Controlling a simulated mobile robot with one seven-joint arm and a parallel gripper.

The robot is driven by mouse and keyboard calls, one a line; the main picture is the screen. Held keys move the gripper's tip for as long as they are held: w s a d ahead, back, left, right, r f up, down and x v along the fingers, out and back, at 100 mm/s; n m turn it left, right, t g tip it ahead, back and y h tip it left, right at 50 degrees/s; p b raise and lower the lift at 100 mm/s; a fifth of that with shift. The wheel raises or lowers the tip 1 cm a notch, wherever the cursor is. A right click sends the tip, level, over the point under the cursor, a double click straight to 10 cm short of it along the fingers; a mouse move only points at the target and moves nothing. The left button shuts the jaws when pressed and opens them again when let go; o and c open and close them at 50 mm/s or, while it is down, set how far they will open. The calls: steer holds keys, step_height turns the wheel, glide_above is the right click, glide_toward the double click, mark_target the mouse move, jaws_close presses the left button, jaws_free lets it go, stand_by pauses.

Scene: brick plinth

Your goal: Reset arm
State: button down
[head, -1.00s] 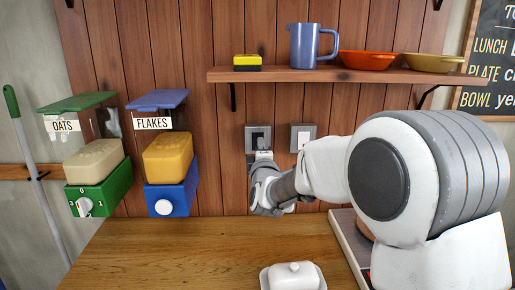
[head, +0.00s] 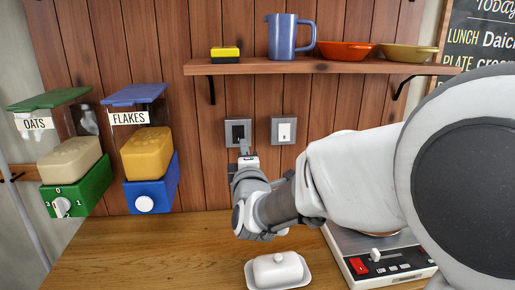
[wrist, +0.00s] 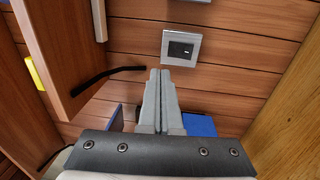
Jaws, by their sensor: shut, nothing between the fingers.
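My gripper (head: 244,147) is in front of the wood-plank wall, its tip overlapping the lower part of the left wall switch (head: 237,128) in the head view. In the wrist view my gripper (wrist: 160,85) has its two grey fingers together, with nothing between them. The switch plate with a dark centre (wrist: 181,48) lies just beyond the fingertips there, and a gap of wall shows between. I cannot tell from the head view whether the fingers touch the wall. My arm reaches in from the right.
A second switch (head: 284,131) is on the right. Above runs a shelf (head: 225,68) with a blue jug (head: 283,37), sponge and bowls. Oats (head: 67,160) and flakes (head: 147,155) dispensers hang left. Below are a butter dish (head: 278,270) and a scale (head: 387,268); the counter's left is clear.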

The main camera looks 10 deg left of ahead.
steer(key=s+d+f+m+g+h+p, duration=0.1)
steer(key=s+d+m+g+h+p, duration=0.1)
steer(key=s+d+m+g, duration=0.4)
steer(key=s+d+f+m+g+h+p, duration=0.2)
steer(key=s+d+m+g, duration=0.4)
steer(key=s+d+m, duration=0.8)
steer(key=s+d+p, duration=0.1)
steer(key=s+d, duration=0.4)
steer(key=s, duration=0.4)
steer(key=shift+s+m+g+h+p, duration=0.25)
steer(key=shift+m+g+h+p, duration=0.05)
steer(key=shift+m+g+p, duration=0.1)
